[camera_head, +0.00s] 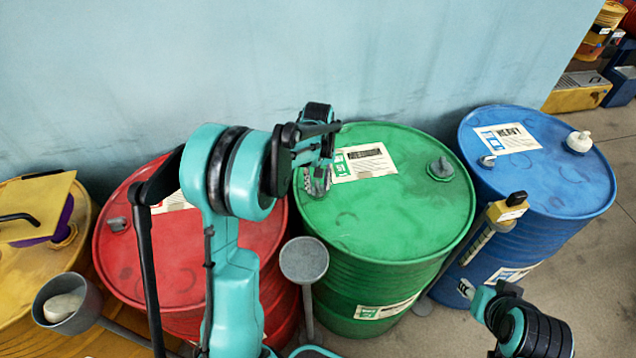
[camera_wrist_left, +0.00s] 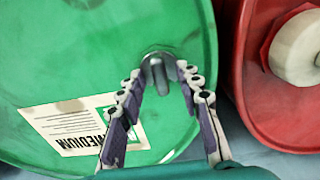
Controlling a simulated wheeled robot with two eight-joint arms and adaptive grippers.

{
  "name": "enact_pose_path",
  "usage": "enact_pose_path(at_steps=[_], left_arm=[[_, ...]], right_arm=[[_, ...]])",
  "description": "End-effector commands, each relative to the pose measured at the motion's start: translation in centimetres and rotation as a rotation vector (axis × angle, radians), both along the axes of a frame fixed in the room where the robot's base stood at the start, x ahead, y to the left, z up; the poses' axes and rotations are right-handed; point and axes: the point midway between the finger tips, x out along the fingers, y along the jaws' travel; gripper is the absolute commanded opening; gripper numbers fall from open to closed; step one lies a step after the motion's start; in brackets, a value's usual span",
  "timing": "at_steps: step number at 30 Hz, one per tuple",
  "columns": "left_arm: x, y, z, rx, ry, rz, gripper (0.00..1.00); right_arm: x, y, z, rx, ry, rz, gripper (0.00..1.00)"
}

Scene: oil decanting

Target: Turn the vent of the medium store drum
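The medium store drum (camera_head: 395,215) is green, with a white label reading MEDIUM (camera_head: 365,162) on its top. It fills the left of the left wrist view (camera_wrist_left: 60,60). Its vent (camera_wrist_left: 156,72), a small grey knob with a raised bar, shows there near the rim; my gripper hides it in the head view. My left gripper (camera_head: 318,178) is low over the left part of the drum top. In the left wrist view its fingers (camera_wrist_left: 158,84) are apart, one on each side of the vent bar; contact is unclear. My right gripper (camera_head: 484,298) is at lower right, its fingers unclear.
A grey cap (camera_head: 440,170) sits on the green drum's right side. A red drum (camera_head: 125,250) stands left and a blue drum (camera_head: 560,170) right. A yellow-topped gauge stick (camera_head: 507,209) is before the blue drum. A grey round-topped stand (camera_head: 304,259) is in front.

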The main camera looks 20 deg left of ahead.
Motion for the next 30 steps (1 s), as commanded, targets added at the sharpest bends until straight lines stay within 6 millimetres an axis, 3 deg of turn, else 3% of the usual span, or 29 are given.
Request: enact_pose_path(at_steps=[8, 21, 30], left_arm=[[0.0, 0.0, 0.9, 0.000, 0.000, -0.001, 0.34], [0.0, 0.0, 9.6, 0.000, 0.000, 0.000, 0.34], [0.0, 0.0, 12.0, 0.000, 0.000, 0.000, 0.34]], right_arm=[[0.0, 0.0, 0.0, 0.000, 0.000, 0.000, 0.40], [0.0, 0.0, 0.0, 0.000, 0.000, 0.000, 0.40], [0.0, 0.0, 0.0, 0.000, 0.000, 0.000, 0.40]])
